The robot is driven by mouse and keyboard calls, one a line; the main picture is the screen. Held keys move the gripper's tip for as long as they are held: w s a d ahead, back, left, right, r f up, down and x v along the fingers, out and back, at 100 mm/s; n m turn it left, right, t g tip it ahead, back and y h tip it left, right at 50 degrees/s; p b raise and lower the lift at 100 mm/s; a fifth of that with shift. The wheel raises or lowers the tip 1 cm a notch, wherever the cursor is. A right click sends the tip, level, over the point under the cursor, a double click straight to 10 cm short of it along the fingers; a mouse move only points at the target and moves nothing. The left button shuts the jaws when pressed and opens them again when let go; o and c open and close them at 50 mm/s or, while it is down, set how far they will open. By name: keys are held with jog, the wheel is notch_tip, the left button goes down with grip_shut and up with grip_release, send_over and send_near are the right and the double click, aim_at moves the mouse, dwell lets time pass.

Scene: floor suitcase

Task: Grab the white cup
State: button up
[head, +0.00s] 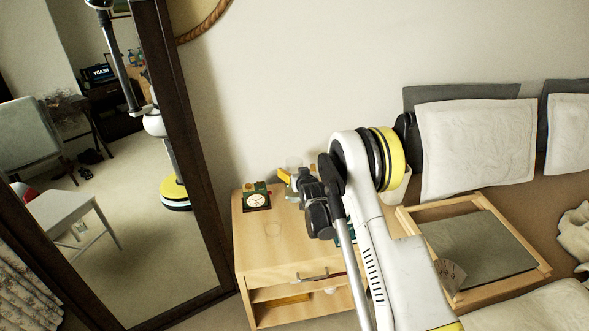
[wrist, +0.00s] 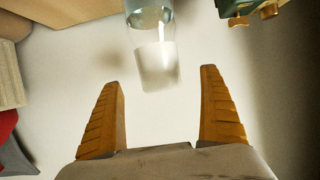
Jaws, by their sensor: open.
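A pale, partly see-through cup (wrist: 157,66) with a whitish lower part and a bluish clear upper part shows at the top centre of the wrist view. It lies ahead of the gap between the fingers, apart from both. In the head view, a pale glassy shape (head: 293,163) shows beside the fingers, mostly hidden; I cannot tell for sure that it is the cup. My gripper (wrist: 158,77) is open and empty, with orange fingers on either side. In the head view, my gripper (head: 288,176) is over the back of the wooden nightstand (head: 252,268), partly hidden by my arm.
A green clock (head: 257,200) stands on the nightstand, left of my gripper; its edge shows at the wrist view's top right (wrist: 262,8). A dark-framed mirror (head: 185,150) stands at left. A wooden tray (head: 540,268) and pillows (head: 480,150) are at right.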

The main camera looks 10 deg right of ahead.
jog(key=b+x, duration=0.2)
jog(key=x, duration=0.2)
jog(key=shift+w+f+b, duration=0.2)
jog(key=shift+w+b, duration=0.1)
jog(key=shift+b, duration=0.05)
jog(key=shift+w, duration=0.45)
jog(key=c, duration=1.3)
